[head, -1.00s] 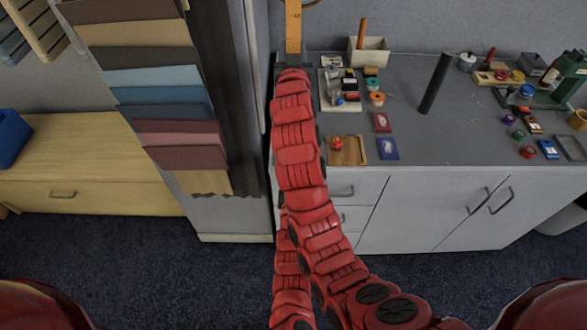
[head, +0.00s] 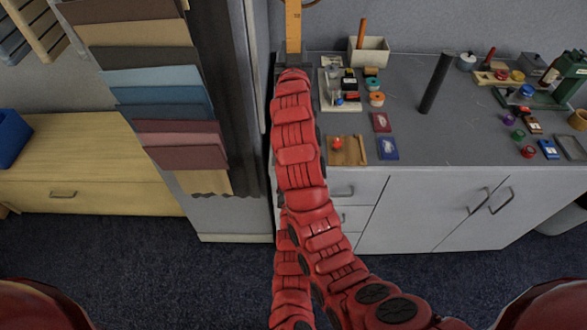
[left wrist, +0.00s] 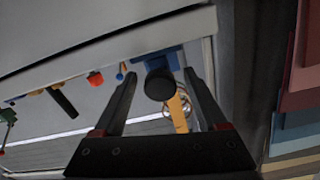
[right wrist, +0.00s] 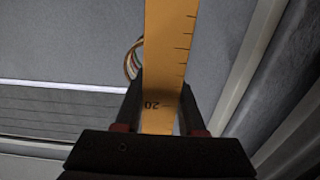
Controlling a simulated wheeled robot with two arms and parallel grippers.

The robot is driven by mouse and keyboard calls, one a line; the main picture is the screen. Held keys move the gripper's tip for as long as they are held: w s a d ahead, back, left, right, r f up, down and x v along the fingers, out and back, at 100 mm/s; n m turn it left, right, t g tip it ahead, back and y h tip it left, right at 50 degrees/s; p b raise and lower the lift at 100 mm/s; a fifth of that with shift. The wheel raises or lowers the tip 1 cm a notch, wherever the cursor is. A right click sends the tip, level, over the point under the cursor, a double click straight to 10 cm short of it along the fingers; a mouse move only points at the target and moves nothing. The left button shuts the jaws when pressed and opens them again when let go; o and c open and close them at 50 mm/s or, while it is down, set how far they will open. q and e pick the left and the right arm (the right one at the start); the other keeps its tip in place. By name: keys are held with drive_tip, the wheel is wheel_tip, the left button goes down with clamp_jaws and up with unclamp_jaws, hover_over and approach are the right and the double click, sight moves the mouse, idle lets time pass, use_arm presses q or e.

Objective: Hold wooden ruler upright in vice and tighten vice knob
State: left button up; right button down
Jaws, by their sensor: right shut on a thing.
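The wooden ruler (head: 293,28) stands roughly upright at the back left of the grey bench in the head view. My right gripper (head: 293,60) is partly hidden behind its own arm. In the right wrist view my right gripper (right wrist: 160,118) is shut on the ruler (right wrist: 166,60) near its 20 mark. In the left wrist view my left gripper (left wrist: 160,95) is open, with its fingers on either side of the round black vice knob (left wrist: 160,84). The blue vice (left wrist: 160,58) shows behind the knob, and the ruler (left wrist: 180,108) beyond it. Whether the ruler sits between the jaws is hidden.
The bench (head: 400,140) holds a wooden tray (head: 347,150), a pale pot (head: 368,50), a black cylinder (head: 436,84) and several small items on the right. Hanging cloth samples (head: 155,75) and a tall panel stand close on the left.

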use_arm(q)
drive_tip(key=s, duration=1.2)
use_arm(e)
drive_tip(key=shift+c, duration=2.1)
unclamp_jaws()
drive_tip(key=shift+s, duration=0.15)
drive_tip(key=s, duration=1.1)
drive_tip(key=shift+s, duration=0.4)
